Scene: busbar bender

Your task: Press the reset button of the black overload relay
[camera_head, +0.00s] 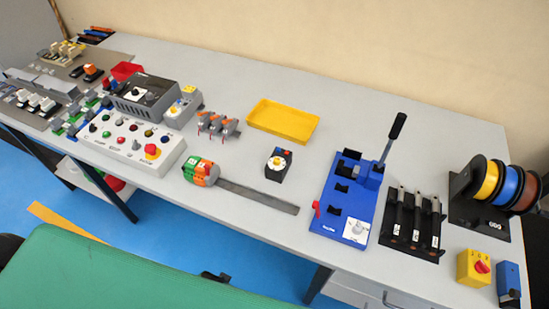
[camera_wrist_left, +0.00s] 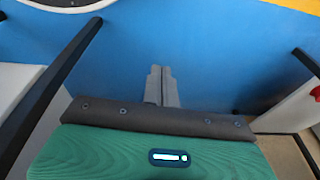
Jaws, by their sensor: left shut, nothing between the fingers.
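A small black block with a white face and a yellow-orange round part on top (camera_head: 278,164) stands on the middle of the grey bench; it looks like the overload relay. Its reset button is too small to tell apart. My left gripper (camera_wrist_left: 162,72) shows in the left wrist view, with its two grey fingers together and empty. It points over the blue floor, away from the bench top, and the relay is not in that view. My right gripper is in neither view.
A terminal block with a grey rail (camera_head: 258,196) lies left of and in front of the block. A yellow tray (camera_head: 283,121) is behind it. A blue lever tool (camera_head: 345,205) stands to its right, and a white button box (camera_head: 130,140) to the left. Bare bench surrounds the block.

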